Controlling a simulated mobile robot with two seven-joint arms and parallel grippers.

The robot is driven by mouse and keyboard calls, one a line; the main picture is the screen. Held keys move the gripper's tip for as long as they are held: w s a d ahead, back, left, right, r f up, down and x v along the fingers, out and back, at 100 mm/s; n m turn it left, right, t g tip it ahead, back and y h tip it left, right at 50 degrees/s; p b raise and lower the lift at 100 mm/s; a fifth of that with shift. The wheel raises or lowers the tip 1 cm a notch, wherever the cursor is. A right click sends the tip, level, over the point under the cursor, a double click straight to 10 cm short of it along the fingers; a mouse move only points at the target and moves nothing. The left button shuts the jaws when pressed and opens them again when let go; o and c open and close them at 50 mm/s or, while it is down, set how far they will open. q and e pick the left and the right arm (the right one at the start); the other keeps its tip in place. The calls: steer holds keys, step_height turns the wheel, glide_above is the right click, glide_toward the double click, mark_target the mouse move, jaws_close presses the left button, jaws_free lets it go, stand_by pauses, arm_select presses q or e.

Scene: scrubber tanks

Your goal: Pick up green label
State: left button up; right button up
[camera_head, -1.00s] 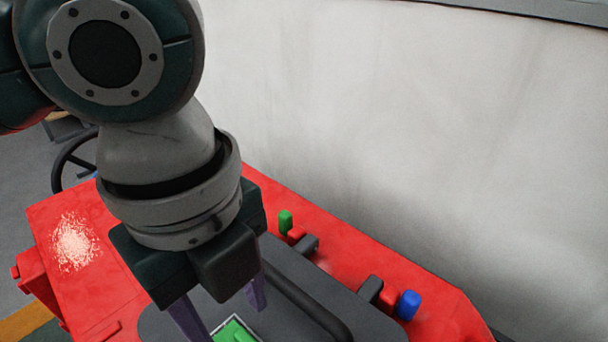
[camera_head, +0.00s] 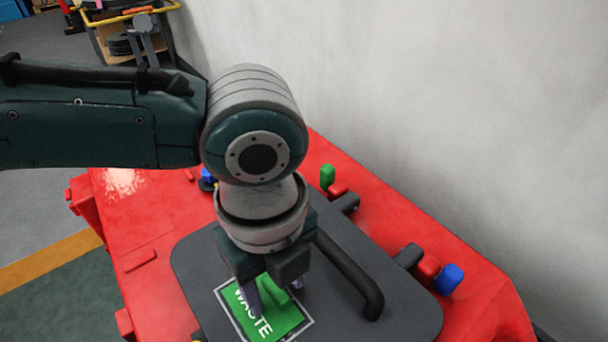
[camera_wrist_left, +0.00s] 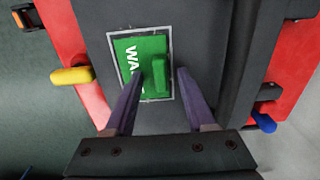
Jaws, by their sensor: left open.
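The green label (camera_head: 276,324) with white "WASTE" lettering lies in a pale-framed rectangle on the dark grey lid (camera_head: 196,268) of a red machine. A raised green grip stands on the label. My left gripper (camera_head: 268,292) is over the label, pointing down, with purple fingers. In the left wrist view the label (camera_wrist_left: 127,51) lies ahead of the fingertips, and the open left gripper (camera_wrist_left: 162,85) has its fingers spread on either side of the raised green grip. I cannot tell whether the fingers touch it. My right gripper is not in view.
A black handle bar (camera_head: 350,276) rises from the lid just right of my gripper. Green (camera_head: 327,176) and blue (camera_head: 449,278) knobs stick up along the red machine (camera_head: 150,225). A pale wall is close behind. A yellow-railed cart (camera_head: 120,22) stands far left.

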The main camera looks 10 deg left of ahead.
arm_select(q)
steer(key=shift+c, duration=0.2)
jaws_close()
stand_by(1.1)
